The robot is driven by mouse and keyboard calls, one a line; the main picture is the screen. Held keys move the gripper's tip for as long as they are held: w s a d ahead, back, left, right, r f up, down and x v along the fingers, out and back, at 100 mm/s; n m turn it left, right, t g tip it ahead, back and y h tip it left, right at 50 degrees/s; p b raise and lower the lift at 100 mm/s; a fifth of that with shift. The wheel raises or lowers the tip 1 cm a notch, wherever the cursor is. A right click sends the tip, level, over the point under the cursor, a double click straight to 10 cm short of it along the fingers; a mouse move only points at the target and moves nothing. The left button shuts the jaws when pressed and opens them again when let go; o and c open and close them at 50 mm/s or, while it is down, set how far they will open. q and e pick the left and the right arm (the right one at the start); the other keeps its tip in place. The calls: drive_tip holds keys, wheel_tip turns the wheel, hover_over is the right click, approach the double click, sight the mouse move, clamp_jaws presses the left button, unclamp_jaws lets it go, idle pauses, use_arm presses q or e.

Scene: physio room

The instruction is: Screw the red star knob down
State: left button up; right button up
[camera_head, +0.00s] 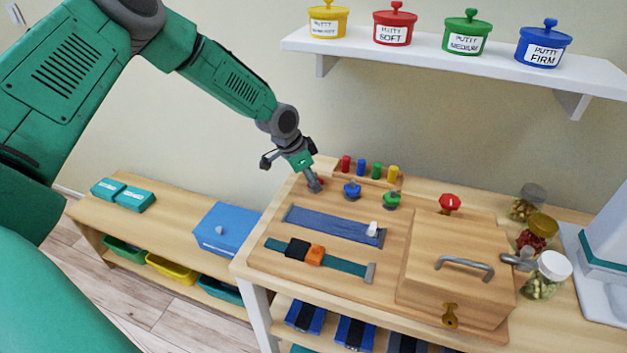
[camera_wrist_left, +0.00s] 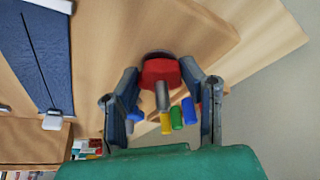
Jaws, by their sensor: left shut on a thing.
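The red star knob (camera_wrist_left: 160,72) sits between the two fingers of my left gripper (camera_wrist_left: 163,92) in the left wrist view. A grey rod stands out in front of its middle. In the head view my left gripper (camera_head: 315,185) is low over the back left of the wooden board (camera_head: 262,252), and its fingers mostly hide the knob. The left gripper is shut on the red knob. A blue knob (camera_head: 352,190) and a green knob (camera_head: 392,200) stand to its right on the board. My right gripper is not in view.
Several coloured pegs (camera_head: 362,168) stand just behind the gripper. A blue strap (camera_head: 333,225) and a buckle strap (camera_head: 345,266) lie in front. A wooden box (camera_head: 440,245) with another red knob (camera_head: 449,203) and jars (camera_head: 548,275) are to the right. A shelf (camera_head: 400,55) hangs above.

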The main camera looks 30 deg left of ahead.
use_arm(q)
drive_tip(key=shift+w+a+r, duration=0.15)
drive_tip(key=o, duration=1)
drive_tip(key=shift+o, duration=0.7)
drive_tip(key=v, duration=1.2)
drive_tip(key=shift+a, duration=0.15)
